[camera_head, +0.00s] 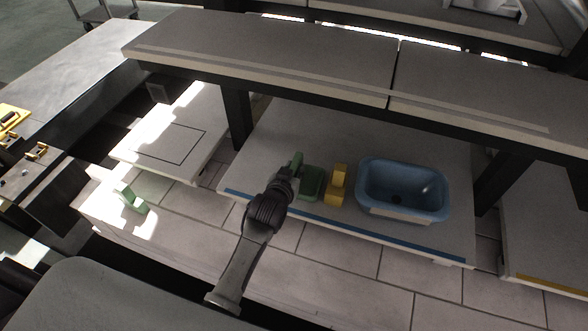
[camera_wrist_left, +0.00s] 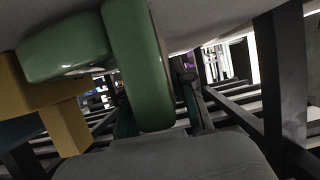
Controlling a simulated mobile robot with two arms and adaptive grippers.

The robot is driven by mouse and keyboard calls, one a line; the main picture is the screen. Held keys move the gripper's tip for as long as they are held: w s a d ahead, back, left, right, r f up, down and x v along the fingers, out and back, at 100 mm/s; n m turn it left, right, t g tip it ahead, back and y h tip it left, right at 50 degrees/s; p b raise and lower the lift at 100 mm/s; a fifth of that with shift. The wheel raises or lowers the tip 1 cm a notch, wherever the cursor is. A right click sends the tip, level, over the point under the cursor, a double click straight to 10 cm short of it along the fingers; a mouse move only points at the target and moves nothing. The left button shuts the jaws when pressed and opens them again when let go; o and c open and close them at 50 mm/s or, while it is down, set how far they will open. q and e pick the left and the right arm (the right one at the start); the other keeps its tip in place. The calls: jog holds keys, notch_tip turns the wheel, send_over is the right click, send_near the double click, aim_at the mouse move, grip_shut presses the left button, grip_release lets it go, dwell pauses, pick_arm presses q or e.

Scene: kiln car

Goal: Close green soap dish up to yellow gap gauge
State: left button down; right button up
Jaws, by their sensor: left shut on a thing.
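The green soap dish (camera_head: 313,184) sits on the grey shelf, with a green upright part on its left side. My left gripper (camera_head: 291,178) is shut on that upright part, at the left end of the dish. The yellow gap gauge (camera_head: 336,187) stands just right of the dish; I cannot tell whether they touch. In the left wrist view the green dish (camera_wrist_left: 65,46) with its thick upright part (camera_wrist_left: 139,65) fills the upper middle, and the yellow gauge (camera_wrist_left: 63,124) is at the left, partly behind the dish. My right gripper is not in view.
A blue basin (camera_head: 403,190) stands right of the gauge. A blue strip (camera_head: 345,231) runs along the shelf's front edge. Dark posts (camera_head: 237,115) and an upper deck (camera_head: 270,50) frame the shelf. A pale green piece (camera_head: 130,197) lies on the ledge at left.

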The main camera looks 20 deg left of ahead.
pick_arm(q)
jog(key=shift+d+r, duration=0.1)
jog(key=shift+d, duration=0.5)
dwell(0.5)
jog(key=shift+d, duration=0.85)
dwell(0.6)
dwell(1.6)
jog(key=shift+f, duration=0.2)
dwell(0.6)
jog(key=c, duration=0.9)
grip_release()
jog(key=shift+s+a+f, duration=0.1)
jog(key=shift+f, duration=0.05)
